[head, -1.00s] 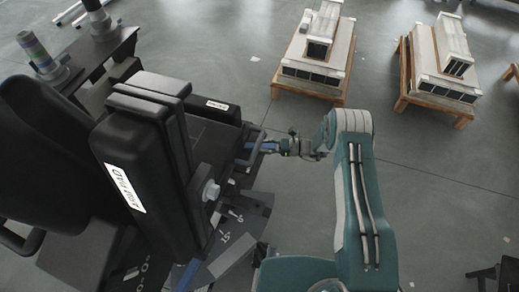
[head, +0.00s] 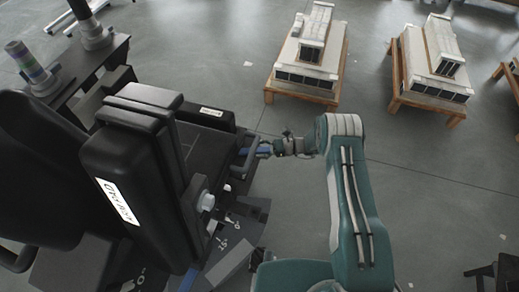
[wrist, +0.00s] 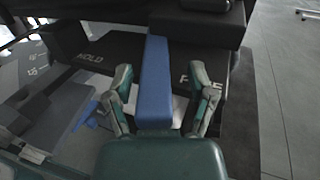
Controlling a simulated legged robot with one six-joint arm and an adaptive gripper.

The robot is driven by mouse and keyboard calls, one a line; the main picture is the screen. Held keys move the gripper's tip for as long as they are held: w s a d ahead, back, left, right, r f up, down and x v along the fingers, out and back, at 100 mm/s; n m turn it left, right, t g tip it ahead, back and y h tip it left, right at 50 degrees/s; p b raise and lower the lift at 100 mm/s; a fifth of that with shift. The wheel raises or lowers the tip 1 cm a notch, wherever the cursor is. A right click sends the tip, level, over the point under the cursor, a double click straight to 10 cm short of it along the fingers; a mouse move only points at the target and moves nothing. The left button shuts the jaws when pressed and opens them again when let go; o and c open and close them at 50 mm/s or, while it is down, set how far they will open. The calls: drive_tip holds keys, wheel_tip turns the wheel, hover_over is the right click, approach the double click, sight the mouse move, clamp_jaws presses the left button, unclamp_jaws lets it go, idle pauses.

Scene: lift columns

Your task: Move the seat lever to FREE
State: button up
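The seat lever is a blue bar (wrist: 155,85) in the wrist view. It stands between the HOLD label (wrist: 90,57) on its left and the FREE label (wrist: 184,79) on its right, nearer FREE. My gripper (wrist: 161,72) has one finger on each side of the lever, with a visible gap on both sides, so it is open around it. The right finger covers part of the FREE label. In the head view my gripper (head: 270,150) is at the right side of the seat, and a little blue of the lever (head: 263,149) shows there.
The black seat unit (head: 130,165) fills the left of the head view, with a handle bar (head: 250,160) near my gripper. An angle scale (head: 230,225) lies below it. Models on wooden stands (head: 305,60) stand at the back.

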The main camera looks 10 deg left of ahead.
drive_tip(key=v, duration=1.2)
drive_tip(key=shift+f, duration=0.15)
idle(0.5)
